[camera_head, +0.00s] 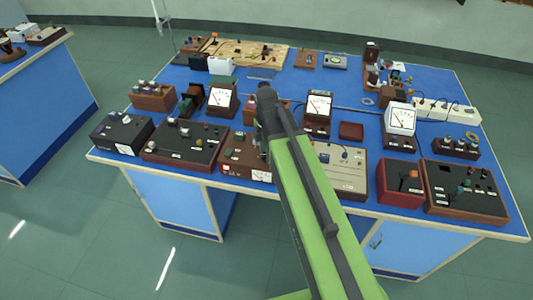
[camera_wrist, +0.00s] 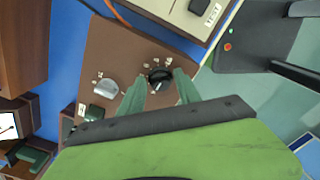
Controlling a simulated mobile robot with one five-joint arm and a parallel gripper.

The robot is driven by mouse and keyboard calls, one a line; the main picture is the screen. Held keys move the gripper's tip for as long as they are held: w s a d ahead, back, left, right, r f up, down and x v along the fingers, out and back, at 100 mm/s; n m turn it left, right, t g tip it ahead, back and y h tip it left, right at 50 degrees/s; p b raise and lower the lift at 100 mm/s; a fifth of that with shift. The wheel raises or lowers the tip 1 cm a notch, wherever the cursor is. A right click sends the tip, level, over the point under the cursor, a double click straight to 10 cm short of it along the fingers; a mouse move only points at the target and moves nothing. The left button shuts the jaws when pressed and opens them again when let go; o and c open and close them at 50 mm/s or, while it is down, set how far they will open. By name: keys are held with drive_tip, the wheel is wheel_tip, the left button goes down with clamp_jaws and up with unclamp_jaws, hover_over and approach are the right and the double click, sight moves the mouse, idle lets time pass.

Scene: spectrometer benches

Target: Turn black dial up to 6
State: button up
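The black dial (camera_wrist: 159,76) sits on the brown panel of a box (camera_wrist: 118,55) in the wrist view, with a pale mark on its near side. The number it points to is too small to read. My gripper (camera_wrist: 160,79) has its two green fingers apart, one on each side of the dial. I cannot tell whether the fingertips touch it. A grey-white knob (camera_wrist: 105,88) is to the left on the same panel. In the head view the brown box (camera_head: 238,156) is at the bench's front edge; my arm hides the dial and fingertips.
A dark box with knobs (camera_head: 187,142) stands left of the brown box, and a pale instrument (camera_head: 345,172) stands right. Meters (camera_head: 222,99) stand behind. An orange wire (camera_wrist: 116,14) runs behind the panel in the wrist view. The blue bench top is crowded.

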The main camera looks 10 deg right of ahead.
clamp_jaws()
drive_tip(key=shift+m, duration=0.3)
drive_tip(key=m, duration=0.8)
drive_tip(key=shift+s+m, duration=0.1)
drive_tip(key=shift+m, duration=0.3)
drive_tip(key=m, duration=0.6)
drive_tip(key=shift+s, duration=0.1)
drive_tip(key=m, duration=0.6)
drive_tip(key=shift+a, duration=0.1)
